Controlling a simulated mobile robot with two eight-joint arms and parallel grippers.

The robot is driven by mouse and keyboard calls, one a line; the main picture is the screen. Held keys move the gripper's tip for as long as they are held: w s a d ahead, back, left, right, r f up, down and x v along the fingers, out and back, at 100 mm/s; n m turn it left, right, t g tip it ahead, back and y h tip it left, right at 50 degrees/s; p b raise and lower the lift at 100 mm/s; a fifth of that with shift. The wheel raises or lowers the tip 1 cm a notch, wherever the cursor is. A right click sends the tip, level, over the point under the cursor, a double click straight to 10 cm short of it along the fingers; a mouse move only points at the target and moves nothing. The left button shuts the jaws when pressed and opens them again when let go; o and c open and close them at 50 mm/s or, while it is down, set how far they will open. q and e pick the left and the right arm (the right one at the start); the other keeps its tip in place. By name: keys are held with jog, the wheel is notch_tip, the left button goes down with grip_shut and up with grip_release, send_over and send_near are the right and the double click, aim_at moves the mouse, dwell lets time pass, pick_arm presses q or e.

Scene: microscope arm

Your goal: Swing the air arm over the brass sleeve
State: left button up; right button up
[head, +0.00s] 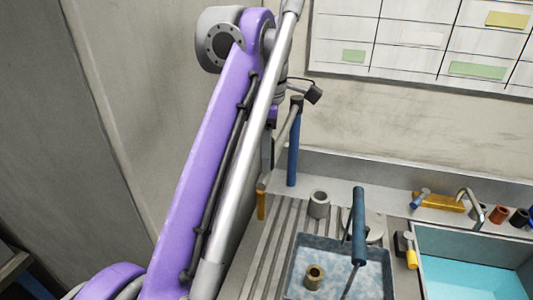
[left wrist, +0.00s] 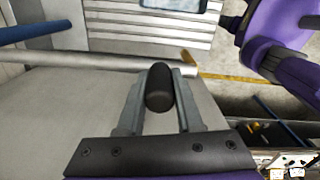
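The air arm in the head view has a blue post (head: 293,150), a grey bar (head: 283,135) running forward from its top, and an orange tip (head: 261,205) at the free end. In the left wrist view the bar (left wrist: 110,62) crosses in front of my left gripper (left wrist: 160,85). Its fingers press both sides of a black knob (left wrist: 159,90) close to the bar's orange-tipped end. In the head view this gripper is mostly hidden behind my purple arm. The brass sleeve (head: 314,275) stands upright in a grey-blue tray (head: 296,262), right of the orange tip. My right gripper is not seen.
A grey ring (head: 319,204) sits behind the tray. A sink (head: 470,265) with turquoise inside lies to the right. Small bottles and a yellow block (head: 438,202) line the back ledge.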

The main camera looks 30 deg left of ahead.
pick_arm(q)
grip_shut()
dwell(1.0)
